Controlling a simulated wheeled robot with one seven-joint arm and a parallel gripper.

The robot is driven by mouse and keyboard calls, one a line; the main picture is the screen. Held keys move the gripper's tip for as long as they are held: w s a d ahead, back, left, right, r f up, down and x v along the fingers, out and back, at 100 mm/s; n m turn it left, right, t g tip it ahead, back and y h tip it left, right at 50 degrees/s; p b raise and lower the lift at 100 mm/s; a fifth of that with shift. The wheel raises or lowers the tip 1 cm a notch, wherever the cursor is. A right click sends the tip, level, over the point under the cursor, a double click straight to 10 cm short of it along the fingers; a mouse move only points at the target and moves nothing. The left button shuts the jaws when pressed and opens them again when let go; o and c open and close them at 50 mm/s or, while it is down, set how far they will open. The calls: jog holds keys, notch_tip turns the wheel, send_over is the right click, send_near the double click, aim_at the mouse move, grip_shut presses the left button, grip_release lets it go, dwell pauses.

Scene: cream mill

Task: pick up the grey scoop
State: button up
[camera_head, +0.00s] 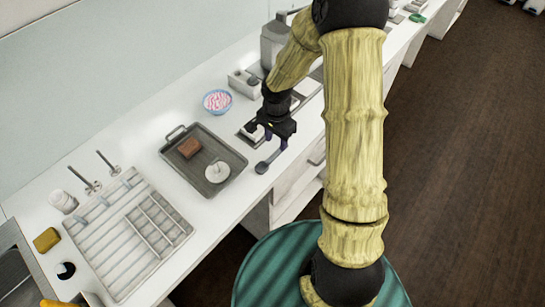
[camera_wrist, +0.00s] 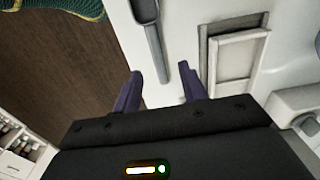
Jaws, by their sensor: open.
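The grey scoop (camera_head: 262,167) lies on the white counter near its front edge, just right of the metal tray. In the wrist view the scoop (camera_wrist: 147,14) has its head at the top, and its handle runs down into the gap between my fingers. My gripper (camera_head: 268,138) points down over the counter by the handle end. Its two purple fingers, also in the wrist view (camera_wrist: 160,72), are apart with nothing clamped. I cannot tell the height of the fingertips above the handle.
A metal tray (camera_head: 174,163) holds a brown block (camera_head: 189,147) and a pale round piece (camera_head: 217,171). A light frame-like object (camera_wrist: 206,62) lies close to the right finger. A patterned bowl (camera_head: 217,101) stands behind. A slatted rack (camera_head: 107,250) is at left. The counter edge is close.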

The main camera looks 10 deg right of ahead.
aim_at(276, 153)
jog(key=shift+s+f+p, duration=0.15)
jog(key=shift+f+p, duration=0.2)
jog(key=shift+f, duration=1)
jog(key=shift+s+f+p, duration=0.1)
jog(key=shift+f+p, duration=0.25)
jog(key=shift+f, duration=0.95)
grip_shut()
